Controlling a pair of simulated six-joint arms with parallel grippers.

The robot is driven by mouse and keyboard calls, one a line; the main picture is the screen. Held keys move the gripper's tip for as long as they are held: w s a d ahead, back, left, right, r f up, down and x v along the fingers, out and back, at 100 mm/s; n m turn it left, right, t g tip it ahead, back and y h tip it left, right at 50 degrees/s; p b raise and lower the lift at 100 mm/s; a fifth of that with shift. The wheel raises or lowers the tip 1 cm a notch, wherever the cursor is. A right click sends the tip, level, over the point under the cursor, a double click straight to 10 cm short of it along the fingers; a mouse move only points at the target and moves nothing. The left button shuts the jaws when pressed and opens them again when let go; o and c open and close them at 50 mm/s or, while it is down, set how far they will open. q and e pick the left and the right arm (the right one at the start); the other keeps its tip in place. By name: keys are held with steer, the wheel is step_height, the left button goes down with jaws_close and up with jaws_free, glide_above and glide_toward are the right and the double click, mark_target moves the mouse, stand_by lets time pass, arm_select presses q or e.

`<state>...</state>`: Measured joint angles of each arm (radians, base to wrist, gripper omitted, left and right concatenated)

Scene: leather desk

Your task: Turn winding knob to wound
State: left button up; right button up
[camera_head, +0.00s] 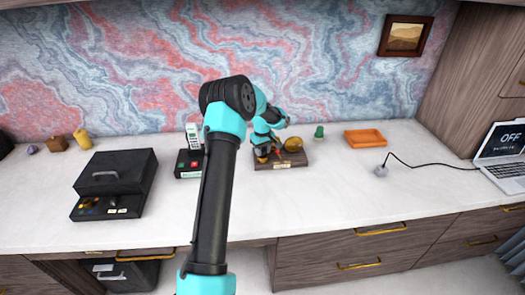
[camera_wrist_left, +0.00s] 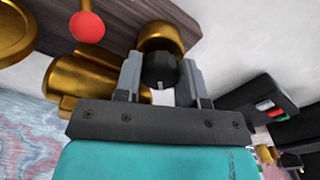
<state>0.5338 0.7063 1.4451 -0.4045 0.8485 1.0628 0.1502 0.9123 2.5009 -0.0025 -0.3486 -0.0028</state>
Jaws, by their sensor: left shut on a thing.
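A brass device on a brown wooden base (camera_head: 285,161) stands on the counter right of centre in the head view. In the left wrist view I see its dark round winding knob (camera_wrist_left: 158,70) with a small white mark, set by a brass housing (camera_wrist_left: 161,38). My left gripper (camera_wrist_left: 160,82) is shut on the knob, one grey finger on each side. In the head view my left arm hides part of the device, and the fingertips are hard to make out. A red ball-topped lever (camera_wrist_left: 87,26) stands near the knob. My right gripper is not in view.
A card terminal (camera_head: 193,135) and a black box with a red button (camera_head: 188,163) are left of the device. A black case (camera_head: 118,172) stands farther left. A green piece (camera_head: 319,131), an orange tray (camera_head: 365,138) and a laptop (camera_head: 502,145) are right. The front counter is clear.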

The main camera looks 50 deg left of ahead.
arm_select(q)
steer(key=m, duration=1.1)
steer(key=shift+m, duration=2)
steer(key=o, duration=0.7)
steer(key=shift+c, duration=0.2)
steer(key=shift+r, duration=0.15)
step_height(320, 180, up, 17)
